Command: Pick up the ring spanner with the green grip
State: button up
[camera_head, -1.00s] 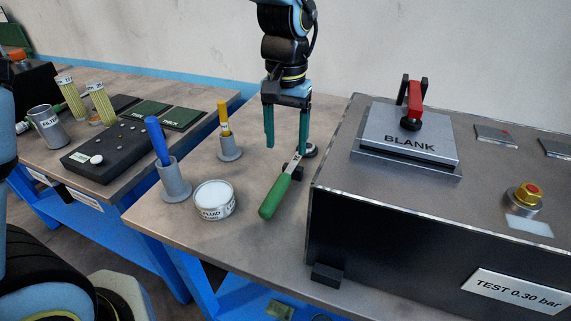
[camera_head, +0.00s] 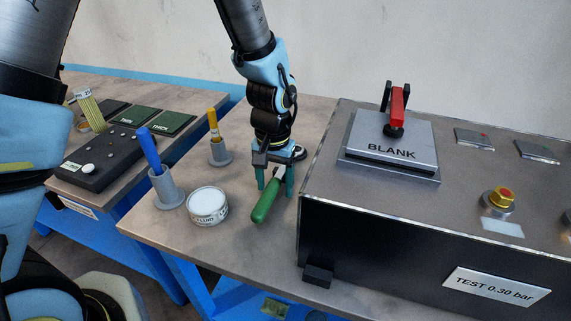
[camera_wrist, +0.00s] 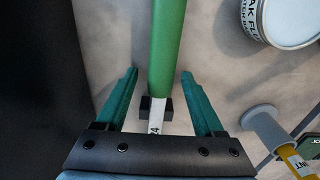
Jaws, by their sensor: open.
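The ring spanner with the green grip (camera_head: 265,203) lies on the bench top, beside the grey test box. In the wrist view its green grip (camera_wrist: 167,45) runs up from between the fingers, and its pale metal shank shows a "4" mark. A small black block (camera_wrist: 146,107) is at the shank, where the grip ends. My gripper (camera_head: 275,186) is open, its two teal fingers down on either side of the spanner. In the wrist view the fingers (camera_wrist: 158,78) stand apart from it, with a gap on both sides. The ring end is hidden behind my gripper.
The test box (camera_head: 400,225) with its "BLANK" plate stands close on the right. A fluid tin (camera_head: 207,207), a cup with a blue-handled tool (camera_head: 168,190) and a cup with a yellow-handled tool (camera_head: 220,154) stand to the left. Bench is clear in front of the spanner.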

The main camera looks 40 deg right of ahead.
grip_shut()
dwell(0.5)
dwell(0.9)
